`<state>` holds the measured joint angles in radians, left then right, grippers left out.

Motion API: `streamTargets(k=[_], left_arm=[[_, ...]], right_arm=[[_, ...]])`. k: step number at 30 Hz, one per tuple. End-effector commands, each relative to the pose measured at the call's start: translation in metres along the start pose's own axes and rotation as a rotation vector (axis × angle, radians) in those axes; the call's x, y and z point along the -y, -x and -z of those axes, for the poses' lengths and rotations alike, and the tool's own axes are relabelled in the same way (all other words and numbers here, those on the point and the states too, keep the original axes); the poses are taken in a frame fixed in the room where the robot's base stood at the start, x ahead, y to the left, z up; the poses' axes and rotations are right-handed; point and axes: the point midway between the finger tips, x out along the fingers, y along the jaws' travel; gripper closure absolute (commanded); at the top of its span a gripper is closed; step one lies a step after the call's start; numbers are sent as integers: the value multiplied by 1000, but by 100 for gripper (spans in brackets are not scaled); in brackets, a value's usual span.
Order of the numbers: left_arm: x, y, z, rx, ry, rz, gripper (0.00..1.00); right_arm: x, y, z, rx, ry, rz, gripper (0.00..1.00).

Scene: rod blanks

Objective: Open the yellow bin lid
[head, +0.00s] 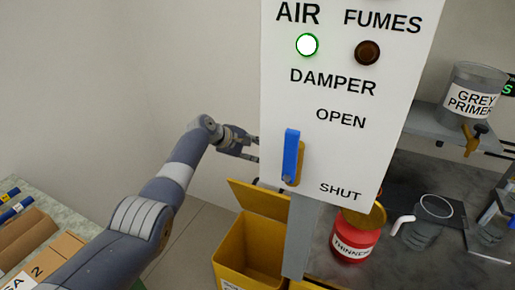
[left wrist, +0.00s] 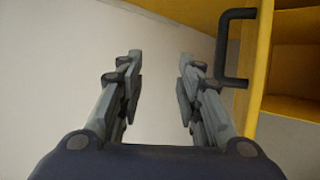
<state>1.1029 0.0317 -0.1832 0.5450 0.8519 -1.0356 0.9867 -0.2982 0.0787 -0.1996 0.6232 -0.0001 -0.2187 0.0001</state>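The yellow bin (head: 222,262) stands on the floor below the white panel, its inside partly visible. Its lid (head: 262,201) is raised and tilted at the back; its right end is hidden behind the panel post. My left gripper (head: 255,149) is above the lid, beside the panel's left edge. In the left wrist view my left gripper (left wrist: 158,62) has its fingers apart with nothing between them. A black handle (left wrist: 224,50) on a yellow surface is just right of the right finger, outside the gap. My right gripper is not in view.
The white panel (head: 345,140) with a blue damper lever (head: 291,155) is close right of my left gripper. A red thinners can (head: 353,245) and a clear jug (head: 425,230) stand on the bench at right. Boxes (head: 45,258) lie at lower left.

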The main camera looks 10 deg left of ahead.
Motion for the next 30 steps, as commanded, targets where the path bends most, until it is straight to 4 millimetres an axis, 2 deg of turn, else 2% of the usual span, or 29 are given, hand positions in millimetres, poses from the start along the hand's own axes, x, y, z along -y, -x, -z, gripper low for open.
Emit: streamTargets(k=[4, 11, 19, 30], left_arm=[[-1, -1, -1, 0, -4, -4, 67], [0, -2, -2, 1, -5, -2, 67], [1, 0, -1, 1, -4, 0, 67], [0, 31, -1, 0, -6, -3, 67]], right_arm=[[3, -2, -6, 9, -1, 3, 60], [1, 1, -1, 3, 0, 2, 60], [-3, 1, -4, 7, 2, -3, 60], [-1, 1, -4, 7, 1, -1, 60]])
